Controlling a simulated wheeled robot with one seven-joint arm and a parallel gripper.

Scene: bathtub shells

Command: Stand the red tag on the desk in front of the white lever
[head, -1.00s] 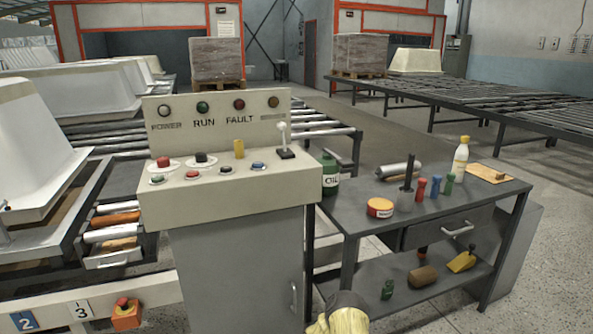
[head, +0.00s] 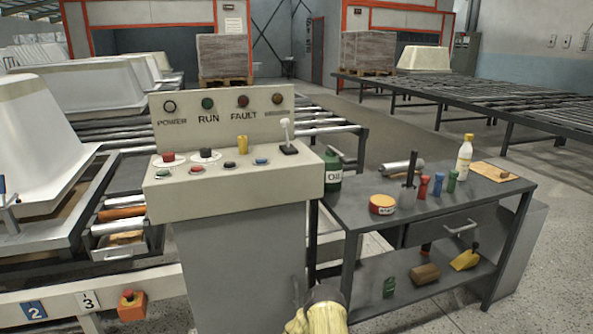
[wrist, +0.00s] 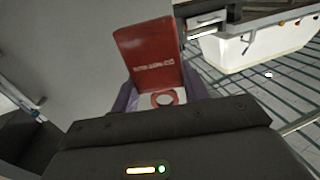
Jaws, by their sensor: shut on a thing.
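The red tag (wrist: 155,55) is in the wrist view, a flat red plate with pale lettering and a red-ringed hole near its lower end. My gripper (wrist: 162,97) is shut on that lower end, between its dark fingers. The white lever (head: 286,132) stands upright on a black base at the right end of the control desk (head: 235,190) in the head view. In the head view the tag and my fingertips do not show; only a yellowish part of my arm shows at the bottom edge.
A green oil can (head: 332,168) is just right of the desk. A dark workbench (head: 345,208) with bottles and tools stands further right. Rollers with tub shells (head: 35,140) lie left.

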